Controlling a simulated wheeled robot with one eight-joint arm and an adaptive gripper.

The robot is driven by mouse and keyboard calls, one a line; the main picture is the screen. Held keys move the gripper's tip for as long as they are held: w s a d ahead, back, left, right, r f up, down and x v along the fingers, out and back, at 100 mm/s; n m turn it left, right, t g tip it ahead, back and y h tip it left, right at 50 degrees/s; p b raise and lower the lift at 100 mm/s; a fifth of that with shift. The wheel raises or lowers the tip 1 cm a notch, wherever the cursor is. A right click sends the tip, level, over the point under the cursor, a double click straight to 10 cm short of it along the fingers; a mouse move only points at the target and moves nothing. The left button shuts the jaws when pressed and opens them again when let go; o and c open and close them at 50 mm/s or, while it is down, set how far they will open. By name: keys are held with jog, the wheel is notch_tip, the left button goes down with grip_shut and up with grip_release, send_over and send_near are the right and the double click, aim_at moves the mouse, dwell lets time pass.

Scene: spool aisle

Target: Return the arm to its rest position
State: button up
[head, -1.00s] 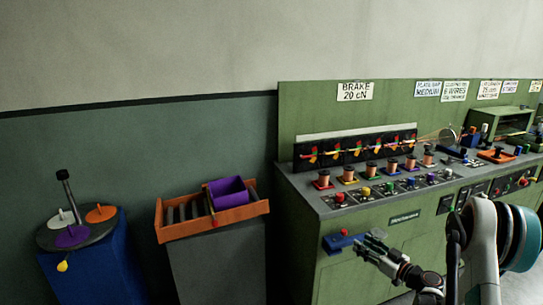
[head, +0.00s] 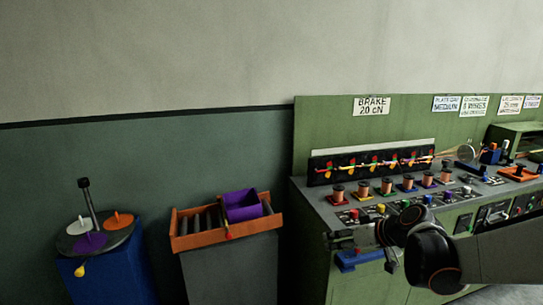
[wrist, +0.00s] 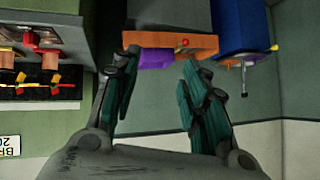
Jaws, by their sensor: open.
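My gripper (head: 348,243) is in front of the green bench at the lower right of the head view, with my arm reaching in from the right edge. In the wrist view my gripper (wrist: 160,75) shows two teal and grey fingers spread apart, with nothing between them. My gripper partly hides the bench front and a blue block (head: 360,260) there.
The green bench (head: 312,235) carries a row of copper spools (head: 363,188) and coloured knobs. Left of it, an orange tray (head: 190,241) with a purple bin (head: 243,206) stands on a grey pedestal. Farther left, a dark turntable (head: 120,236) tops a blue stand (head: 115,275).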

jog(key=s+a+r+m+g+h, duration=0.1)
jog(key=s+a+r+h, duration=0.15)
jog(key=s, duration=0.95)
jog(key=s+d+f+m+h+b, duration=0.1)
jog(key=s+d+m+h+b, duration=0.1)
jog(key=s, duration=1.3)
jog(key=shift+s+d+f+m+h, duration=0.2)
jog(key=shift+s+d+m+h, duration=0.2)
jog(key=shift+d+m+h, duration=0.45)
jog(key=shift+a, duration=0.15)
dwell(0.4)
